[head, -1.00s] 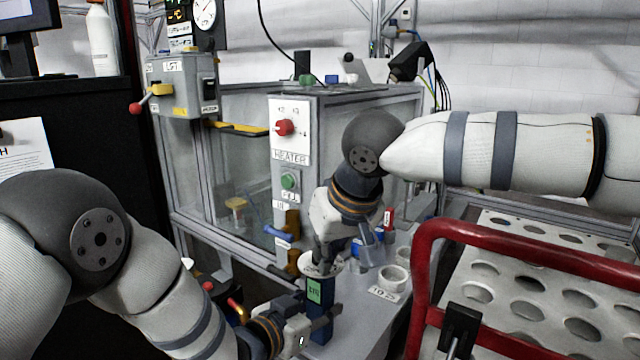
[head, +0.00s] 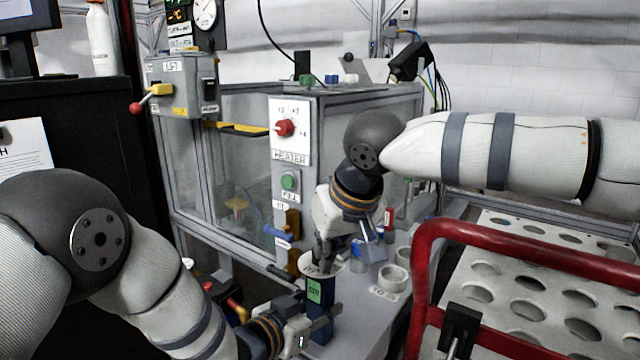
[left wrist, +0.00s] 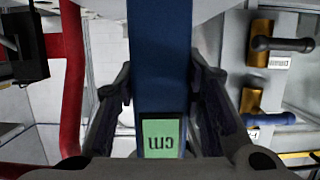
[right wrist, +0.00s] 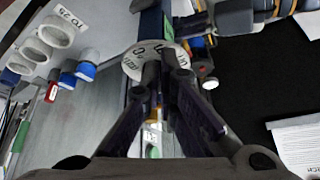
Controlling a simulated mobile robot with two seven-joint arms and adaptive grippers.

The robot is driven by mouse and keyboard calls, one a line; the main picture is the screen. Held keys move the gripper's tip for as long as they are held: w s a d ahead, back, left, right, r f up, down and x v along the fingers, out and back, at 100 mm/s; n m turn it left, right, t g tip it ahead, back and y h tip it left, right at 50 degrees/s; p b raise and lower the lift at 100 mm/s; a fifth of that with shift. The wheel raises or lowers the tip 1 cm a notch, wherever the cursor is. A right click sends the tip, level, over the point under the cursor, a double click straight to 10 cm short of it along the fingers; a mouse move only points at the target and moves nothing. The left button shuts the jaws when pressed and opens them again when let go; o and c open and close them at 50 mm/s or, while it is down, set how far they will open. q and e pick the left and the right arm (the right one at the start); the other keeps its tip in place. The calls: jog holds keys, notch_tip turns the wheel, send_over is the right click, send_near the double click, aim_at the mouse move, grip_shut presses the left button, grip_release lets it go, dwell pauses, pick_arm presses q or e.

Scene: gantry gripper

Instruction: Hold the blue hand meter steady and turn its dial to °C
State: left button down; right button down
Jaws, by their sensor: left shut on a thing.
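The blue hand meter (head: 319,318) stands upright at the lower middle of the head view. Its green display (left wrist: 160,138) appears upside down in the left wrist view and seems to read "cm". My left gripper (head: 318,316) is shut on the meter's blue body, one finger on each side. The white round dial (right wrist: 150,62) with dark lettering is at the meter's top end. My right gripper (right wrist: 164,72) reaches down over the dial, its fingertips close together at the dial's middle. They hide part of the dial, so its setting and any grip on a knob are unclear.
White ring-shaped holders (head: 393,277) and blue-capped containers (right wrist: 88,62) stand on the grey bench beside the meter. A red-railed rack (head: 520,240) with round holes is at the right. The glass-walled cabinet with the heater panel (head: 290,130) stands behind.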

pick_arm(q)
jog(key=shift+s, duration=0.1)
pick_arm(e)
jog(key=shift+w+d+f, duration=0.15)
jog(key=shift+w+d, duration=0.15)
jog(key=shift+d, duration=0.35)
jog(key=shift+f, duration=0.1)
jog(key=shift+s+d, duration=0.2)
jog(key=shift+s, duration=0.1)
notch_tip(320, 180, up, 6)
jog(key=shift+r, duration=0.2)
